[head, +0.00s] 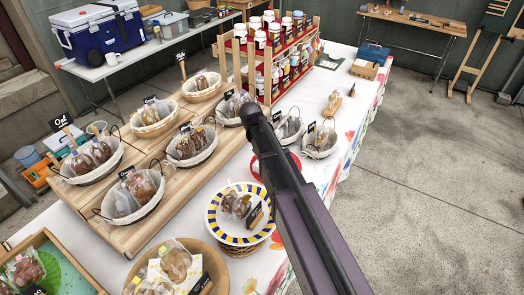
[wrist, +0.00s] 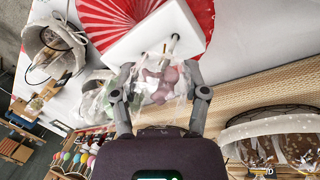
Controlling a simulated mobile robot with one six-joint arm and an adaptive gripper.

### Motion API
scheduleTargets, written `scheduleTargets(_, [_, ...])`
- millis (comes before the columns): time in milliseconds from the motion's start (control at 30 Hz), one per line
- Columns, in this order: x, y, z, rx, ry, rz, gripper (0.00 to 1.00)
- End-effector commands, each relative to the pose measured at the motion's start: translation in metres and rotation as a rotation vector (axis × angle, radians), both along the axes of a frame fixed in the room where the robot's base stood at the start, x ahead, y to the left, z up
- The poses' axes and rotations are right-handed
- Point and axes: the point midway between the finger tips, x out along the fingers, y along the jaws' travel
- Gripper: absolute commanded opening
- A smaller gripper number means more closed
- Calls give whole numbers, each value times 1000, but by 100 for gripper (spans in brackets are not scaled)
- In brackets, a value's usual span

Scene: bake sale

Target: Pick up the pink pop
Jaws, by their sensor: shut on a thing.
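The pink pop (wrist: 160,86) is in the middle of the wrist view, in clear wrapping. My gripper (wrist: 159,73) has its two fingers on either side of it and is shut on it. A pale stick (wrist: 173,42) runs from the pop towards a white block (wrist: 140,38); I cannot tell whether it is still in the block. The block is on a red pleated round (wrist: 92,12).
A blue-and-yellow rimmed plate (head: 211,222) of wrapped goods stands close to my arm. Lined baskets (head: 98,206) fill the wooden boards at left. A red-shelved jar rack (head: 268,103) stands behind. Bare cloth (head: 345,115) shows at the table's right side.

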Motion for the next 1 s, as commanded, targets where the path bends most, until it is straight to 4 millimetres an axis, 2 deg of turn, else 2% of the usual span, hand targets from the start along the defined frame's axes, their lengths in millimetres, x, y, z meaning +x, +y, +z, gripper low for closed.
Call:
scheduleTargets(367, [0,0,12,0,0,0,43])
scheduleTargets(700, [0,0,42,0,0,0,43])
scheduleTargets(800, [-30,1,39,0,0,1,43])
scheduleTargets(1000, [-77,4,43,0,0,2,43])
